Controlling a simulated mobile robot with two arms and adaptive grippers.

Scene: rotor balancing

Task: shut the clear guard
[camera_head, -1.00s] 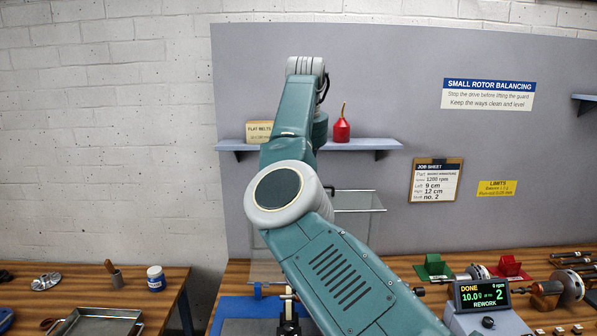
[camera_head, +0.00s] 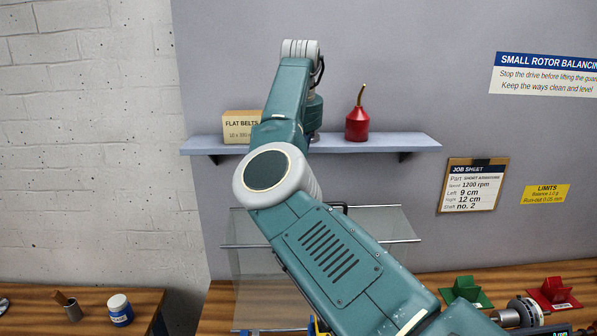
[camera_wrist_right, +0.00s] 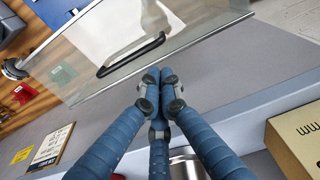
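The clear guard (camera_head: 385,222) stands raised against the grey back panel in the head view, partly hidden behind my right arm. In the right wrist view the clear sheet (camera_wrist_right: 90,60) spans the top, with the black handle (camera_wrist_right: 130,55) left of my fingertips. My right gripper (camera_wrist_right: 160,82) has its blue fingers drawn together, with nothing visible between them. The fingertips look close to the sheet and apart from the handle; contact cannot be told. My left gripper is out of view.
A shelf (camera_head: 410,142) holds a flat-belts box (camera_head: 242,127) and a red oil can (camera_head: 357,122), close to my right arm. Green (camera_head: 466,292) and red (camera_head: 553,293) stands and a rotor (camera_head: 522,314) are on the bench at right. A white jar (camera_head: 120,310) stands at left.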

